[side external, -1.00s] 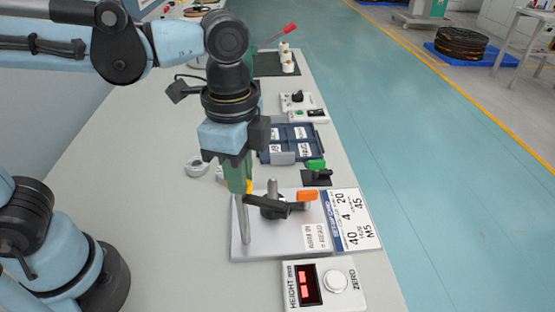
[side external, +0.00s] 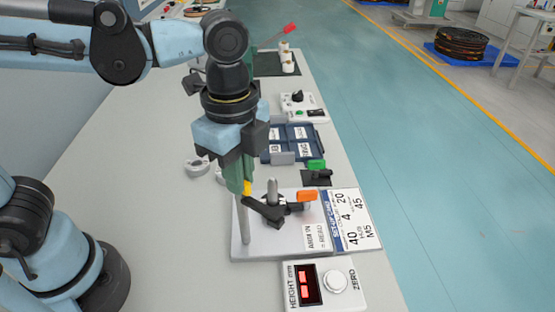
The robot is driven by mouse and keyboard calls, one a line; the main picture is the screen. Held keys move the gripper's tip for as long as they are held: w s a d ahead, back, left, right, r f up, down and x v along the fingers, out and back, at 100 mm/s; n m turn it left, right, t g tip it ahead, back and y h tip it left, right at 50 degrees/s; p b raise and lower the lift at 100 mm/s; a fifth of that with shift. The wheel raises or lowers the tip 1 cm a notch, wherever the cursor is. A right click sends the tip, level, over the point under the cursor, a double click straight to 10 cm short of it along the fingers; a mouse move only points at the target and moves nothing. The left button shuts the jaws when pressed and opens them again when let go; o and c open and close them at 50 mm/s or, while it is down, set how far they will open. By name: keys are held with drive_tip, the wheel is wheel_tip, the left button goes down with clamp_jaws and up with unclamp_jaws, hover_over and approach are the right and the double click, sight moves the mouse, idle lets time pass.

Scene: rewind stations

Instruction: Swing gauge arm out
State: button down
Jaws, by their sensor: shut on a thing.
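The gauge arm (side external: 268,212) is a dark bar on the grey-white gauge plate (side external: 262,248). It lies at an angle near a short metal post (side external: 272,188), and a taller thin metal rod (side external: 244,222) stands at the plate's left side. My gripper (side external: 246,188) points down over the plate's left part, with green fingers and a yellow piece at their tips. It is shut on the gauge arm's left end; the fingers hide part of the contact. An orange knob (side external: 307,196) sits at the plate's right side.
A height display box (side external: 347,291) with a ZERO button stands in front of the plate. A printed card (side external: 352,222) lies at its right. Behind are a green-topped clamp (side external: 316,165), a dark blue tray (side external: 317,142) and a switch box (side external: 298,100). The table's left part is mostly clear.

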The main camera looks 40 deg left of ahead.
drive_tip(key=c, duration=1.2)
unclamp_jaws()
wheel_tip(320, 180, up, 12)
drive_tip(key=shift+r, duration=0.1)
